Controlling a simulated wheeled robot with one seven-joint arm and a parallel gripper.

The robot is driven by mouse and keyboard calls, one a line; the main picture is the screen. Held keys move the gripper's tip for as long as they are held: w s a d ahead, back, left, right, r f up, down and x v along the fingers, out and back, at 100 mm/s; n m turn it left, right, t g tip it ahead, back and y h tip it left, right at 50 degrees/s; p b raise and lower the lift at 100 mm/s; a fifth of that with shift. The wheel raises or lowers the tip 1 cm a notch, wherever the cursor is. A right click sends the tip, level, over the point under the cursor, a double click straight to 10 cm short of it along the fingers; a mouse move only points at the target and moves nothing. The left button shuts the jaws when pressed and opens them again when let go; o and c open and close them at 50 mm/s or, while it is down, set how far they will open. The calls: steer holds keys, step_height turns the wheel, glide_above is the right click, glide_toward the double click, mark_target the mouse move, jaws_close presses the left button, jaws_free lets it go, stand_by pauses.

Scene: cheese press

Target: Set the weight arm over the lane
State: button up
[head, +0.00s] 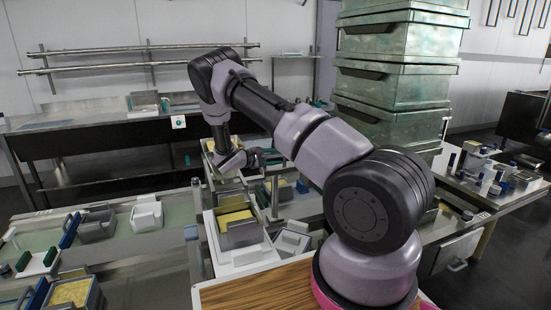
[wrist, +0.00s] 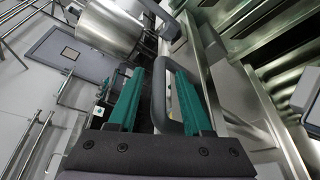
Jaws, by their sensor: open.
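My gripper (wrist: 160,74) shows in the wrist view with two teal fingers spread apart. A dark grey U-shaped bar (wrist: 168,120) stands between the fingers, closer to the right one; it looks like a handle, and I cannot tell whether it belongs to the weight arm or touches a finger. In the head view my gripper (head: 262,157) is small, over the far end of the middle lane, and its fingers are hard to make out there. A grey box with a yellow block (head: 236,217) sits nearer on the lane. The weight arm is not clearly identifiable in the head view.
Tall stacked green crates (head: 392,95) stand behind my arm. More grey boxes (head: 96,223) and a white box (head: 147,213) are on the left lane. A dark bench (head: 100,137) runs along the back wall. Small items crowd the right table (head: 490,190).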

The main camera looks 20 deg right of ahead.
steer(key=shift+d, duration=0.25)
jaws_close()
stand_by(1.4)
